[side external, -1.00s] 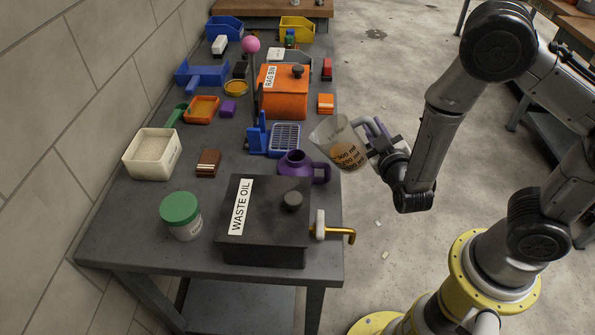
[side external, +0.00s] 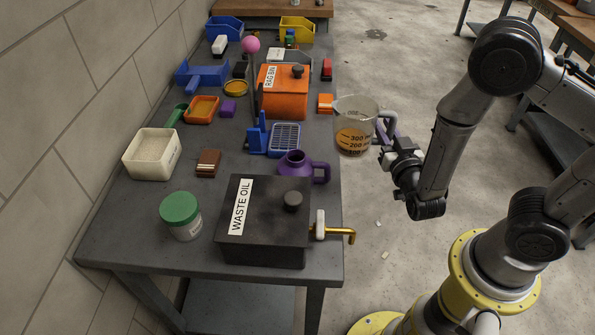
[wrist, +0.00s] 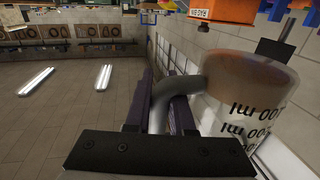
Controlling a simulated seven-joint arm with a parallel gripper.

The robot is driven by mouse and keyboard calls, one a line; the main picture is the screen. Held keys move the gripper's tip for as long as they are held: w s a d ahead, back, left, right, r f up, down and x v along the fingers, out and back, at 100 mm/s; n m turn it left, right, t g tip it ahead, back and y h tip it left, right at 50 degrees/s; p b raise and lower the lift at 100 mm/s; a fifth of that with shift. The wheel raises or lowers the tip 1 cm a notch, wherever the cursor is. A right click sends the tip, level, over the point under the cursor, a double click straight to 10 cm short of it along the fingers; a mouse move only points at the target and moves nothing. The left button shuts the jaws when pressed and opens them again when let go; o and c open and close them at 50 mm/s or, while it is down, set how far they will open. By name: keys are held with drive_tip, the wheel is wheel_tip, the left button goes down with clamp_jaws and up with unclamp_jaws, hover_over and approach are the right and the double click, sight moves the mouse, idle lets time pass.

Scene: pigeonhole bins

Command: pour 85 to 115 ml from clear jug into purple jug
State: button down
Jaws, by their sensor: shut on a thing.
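The clear jug (side external: 357,123) has printed ml marks and amber-brown liquid in its lower part, with the surface near the 300 mark. It is nearly upright, in the air just off the table's right edge. My gripper (side external: 387,150) is shut on its handle; in the wrist view my gripper (wrist: 163,105) has the grey handle between its fingers, and the clear jug (wrist: 250,100) fills the right side. The purple jug (side external: 293,164) stands on the table, lower left of the clear jug, with its handle to the right. Its inside level is hidden.
The black WASTE OIL box (side external: 262,225) with a brass tap (side external: 340,233) stands in front of the purple jug. A blue rack (side external: 280,140), the orange RAG BIN (side external: 283,98) and a pole with a pink ball (side external: 251,45) stand behind.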

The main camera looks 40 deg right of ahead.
sight(342, 126)
drive_tip(key=s+d+r, duration=0.3)
drive_tip(key=shift+s+d+r, duration=0.25)
drive_tip(key=shift+s+d, duration=0.05)
drive_tip(key=shift+d, duration=0.05)
drive_tip(key=w+a+f+n+t+y, duration=0.1)
drive_tip(key=w+a+n+y, duration=0.1)
drive_tip(key=w+a+y, duration=0.1)
drive_tip(key=w+a+f+n+t+y, duration=0.1)
drive_tip(key=w+a+n+y, duration=0.1)
drive_tip(key=w+a+y, duration=0.1)
drive_tip(key=w+a+f+n+y, duration=0.1)
drive_tip(key=w+a+n+y, duration=0.1)
drive_tip(key=w+a+y, duration=0.1)
drive_tip(key=shift+w+a+f+t, duration=0.3)
drive_tip(key=shift+w+a+t, duration=0.1)
drive_tip(key=shift+w+a, duration=0.05)
drive_tip(key=shift+w+a+n+y, duration=0.1)
drive_tip(key=shift+a+n+y, duration=0.2)
drive_tip(key=shift+a, duration=0.1)
